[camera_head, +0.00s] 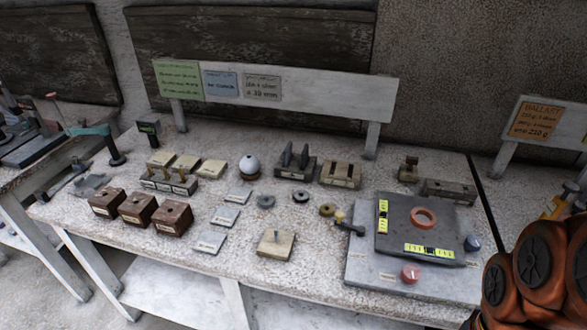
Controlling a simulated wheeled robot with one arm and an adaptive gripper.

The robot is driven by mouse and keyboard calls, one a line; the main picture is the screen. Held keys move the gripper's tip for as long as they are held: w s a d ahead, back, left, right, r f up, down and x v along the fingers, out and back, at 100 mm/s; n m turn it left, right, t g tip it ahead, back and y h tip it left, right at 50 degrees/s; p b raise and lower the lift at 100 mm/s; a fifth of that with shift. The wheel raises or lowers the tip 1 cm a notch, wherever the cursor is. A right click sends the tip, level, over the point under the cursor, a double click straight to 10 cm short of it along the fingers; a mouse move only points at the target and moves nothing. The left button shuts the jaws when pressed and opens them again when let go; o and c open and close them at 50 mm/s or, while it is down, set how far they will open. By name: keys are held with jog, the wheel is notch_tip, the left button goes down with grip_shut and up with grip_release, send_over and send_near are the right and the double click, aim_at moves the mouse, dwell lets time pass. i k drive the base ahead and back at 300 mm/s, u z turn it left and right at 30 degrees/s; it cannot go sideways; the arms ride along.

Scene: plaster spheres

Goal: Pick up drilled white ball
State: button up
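The white ball (249,165) is a small pale sphere towards the back of the speckled bench (320,215), left of the middle. It appears to rest on a small dark base or ring. A tiny dark mark shows near its top; I cannot tell whether it is the drilled hole. My orange and black arm links fill the lower right corner, well apart from the ball. My gripper is not visible.
Two upright dark plates (294,160) stand just right of the ball, and pale blocks (211,168) to its left. Brown blocks (138,210), flat tiles (224,217) and small rings (266,201) lie in front. A grey platform (415,260) occupies the right end. A sign board (330,95) stands behind.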

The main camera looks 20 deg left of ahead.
aim_at(248, 164)
jog(key=u, duration=0.35)
jog(key=i, duration=0.55)
jog(key=u, duration=2.15)
jog(key=i, duration=0.5)
jog(key=z, duration=0.05)
